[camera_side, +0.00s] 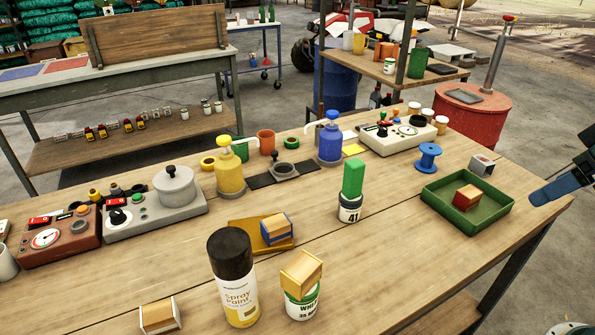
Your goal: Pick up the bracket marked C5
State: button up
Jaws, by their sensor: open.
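No C5 mark is legible, so I cannot tell which piece is the C5 bracket. Small bracket-like pieces show in the side view: a grey one (483,163) behind the green tray, a red one with a wood-coloured top (468,195) inside the tray, a blue one (276,228) on a mustard tray, a yellow one (302,270) on a white can, and a pale one (160,315) at the front left. My gripper (540,194) is at the right edge, open, right of the green tray and apart from these pieces. It is partly out of frame.
The green tray (436,206) is at the right of the wooden bench. A green block (353,179) stands on a can marked 41 (349,208). A spray can (236,285), pump bottles (230,172) and a blue spool (429,157) stand around. The front right bench is clear.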

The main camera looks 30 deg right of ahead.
jog(key=w+d+r, duration=0.2)
jog(key=w+d, duration=0.4)
jog(key=w, duration=0.5)
jog(key=m+g, duration=0.1)
jog(key=m, duration=0.1)
send_over(485, 160)
jog(key=s, duration=0.5)
notch_tip(485, 160, down, 15)
jog(key=shift+a+f+h, duration=0.15)
jog(key=shift+a+h, duration=0.1)
jog(key=shift+h, duration=0.05)
jog(key=shift+f, duration=0.1)
jog(key=shift+x, duration=4.2)
jog(key=shift+f, duration=0.15)
